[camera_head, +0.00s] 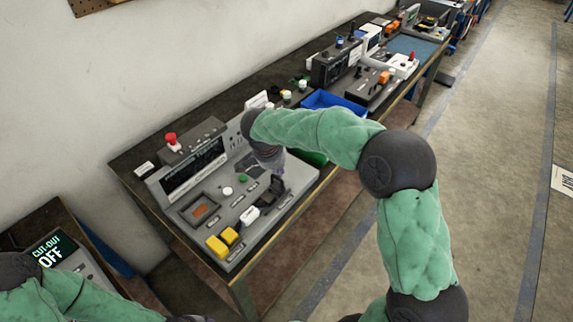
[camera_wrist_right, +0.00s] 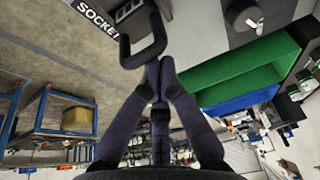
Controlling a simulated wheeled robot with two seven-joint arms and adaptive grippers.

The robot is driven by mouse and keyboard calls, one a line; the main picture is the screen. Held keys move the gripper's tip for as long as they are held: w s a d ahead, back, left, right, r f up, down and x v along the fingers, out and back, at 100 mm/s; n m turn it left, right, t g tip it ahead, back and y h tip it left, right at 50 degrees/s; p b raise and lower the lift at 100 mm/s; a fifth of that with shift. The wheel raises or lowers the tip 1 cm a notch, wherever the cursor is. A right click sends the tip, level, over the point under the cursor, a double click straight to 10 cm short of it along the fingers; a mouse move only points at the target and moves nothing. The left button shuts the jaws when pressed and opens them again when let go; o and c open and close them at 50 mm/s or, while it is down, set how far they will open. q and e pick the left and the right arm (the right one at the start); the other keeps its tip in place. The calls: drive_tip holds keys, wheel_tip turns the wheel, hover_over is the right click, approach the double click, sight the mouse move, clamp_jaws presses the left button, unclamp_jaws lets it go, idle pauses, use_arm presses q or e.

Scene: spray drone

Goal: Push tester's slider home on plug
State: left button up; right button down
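The tester (camera_head: 240,200) is a grey panel on the dark bench. A black bracket-like part (camera_head: 271,190), possibly the slider, stands on its right side, with a white block (camera_head: 249,216), possibly the plug, just in front of it. My right gripper (camera_head: 268,158) points down over the panel's back right, behind the black part. In the wrist view its fingers (camera_wrist_right: 161,62) meet at the tips with nothing visible between them. A dark loop handle (camera_wrist_right: 158,50) lies just beyond the tips; whether they touch cannot be told. My left gripper is out of view.
Yellow blocks (camera_head: 217,245) sit at the panel's front edge. A red knob (camera_head: 171,139) tops a box behind the display. A green bin (camera_wrist_right: 240,75) and a blue bin (camera_head: 333,103) stand to the right. A "CUT-OUT OFF" screen (camera_head: 53,249) is at lower left.

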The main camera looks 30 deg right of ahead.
sight(276, 176)
drive_tip(key=shift+s+a, duration=0.25)
drive_tip(key=shift+a, duration=0.3)
drive_tip(key=shift+s+a, duration=0.2)
drive_tip(key=shift+a, duration=0.3)
drive_tip(key=d, duration=0.1)
drive_tip(key=w+d, duration=0.1)
drive_tip(key=d+b, duration=0.1)
drive_tip(key=shift+w+d+f, duration=0.2)
drive_tip(key=shift+w+d, duration=0.05)
drive_tip(key=shift+d, duration=0.1)
drive_tip(key=p+v, duration=0.2)
drive_tip(key=v, duration=0.7)
drive_tip(key=shift+p, duration=0.3)
drive_tip(key=shift+a+r, duration=0.15)
drive_tip(key=shift+r, duration=0.15)
